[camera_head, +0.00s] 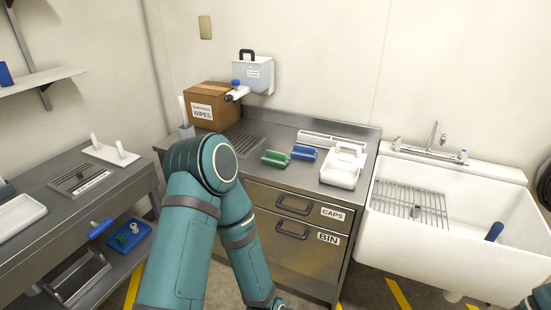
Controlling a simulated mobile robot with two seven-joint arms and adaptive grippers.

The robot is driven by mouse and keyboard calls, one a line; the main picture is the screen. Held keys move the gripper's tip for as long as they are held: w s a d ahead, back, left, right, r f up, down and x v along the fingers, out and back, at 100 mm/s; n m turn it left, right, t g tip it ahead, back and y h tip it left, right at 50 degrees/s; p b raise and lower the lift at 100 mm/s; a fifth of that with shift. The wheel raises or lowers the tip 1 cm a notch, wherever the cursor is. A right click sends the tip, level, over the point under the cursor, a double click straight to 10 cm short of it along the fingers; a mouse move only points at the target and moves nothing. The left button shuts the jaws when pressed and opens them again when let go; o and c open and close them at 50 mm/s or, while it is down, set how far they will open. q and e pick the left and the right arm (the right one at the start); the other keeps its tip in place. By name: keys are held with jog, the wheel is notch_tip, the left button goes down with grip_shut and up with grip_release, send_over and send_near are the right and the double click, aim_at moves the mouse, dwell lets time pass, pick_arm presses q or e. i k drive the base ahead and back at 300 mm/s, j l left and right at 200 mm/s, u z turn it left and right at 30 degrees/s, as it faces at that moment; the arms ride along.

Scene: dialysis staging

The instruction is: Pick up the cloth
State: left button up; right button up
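I cannot make out anything that is clearly a cloth. A small green item (275,158) and a small blue item (303,153) lie side by side on the steel counter (245,168); I cannot tell what they are. A teal arm of mine rises in the middle foreground, bends at a large round joint and runs down out of the picture. It hides part of the counter and cabinet front. A small teal part of mine shows at the lower right edge. Neither gripper shows.
A cardboard wipes box (210,105) stands at the counter's back left. A white holder (343,165) stands at its right end. Below are shut drawers labelled CAPS (295,206) and BIN (292,235). A white sink (450,250) is right, a steel shelf unit (95,190) left.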

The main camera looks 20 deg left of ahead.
aim_at(273, 157)
jog(key=i+j+z, duration=0.25)
jog(key=j, duration=0.35)
jog(key=j+z, duration=0.2)
jog(key=j, duration=0.35)
jog(key=i+j+z, duration=0.25)
jog(key=j, duration=0.4)
jog(key=k, duration=0.1)
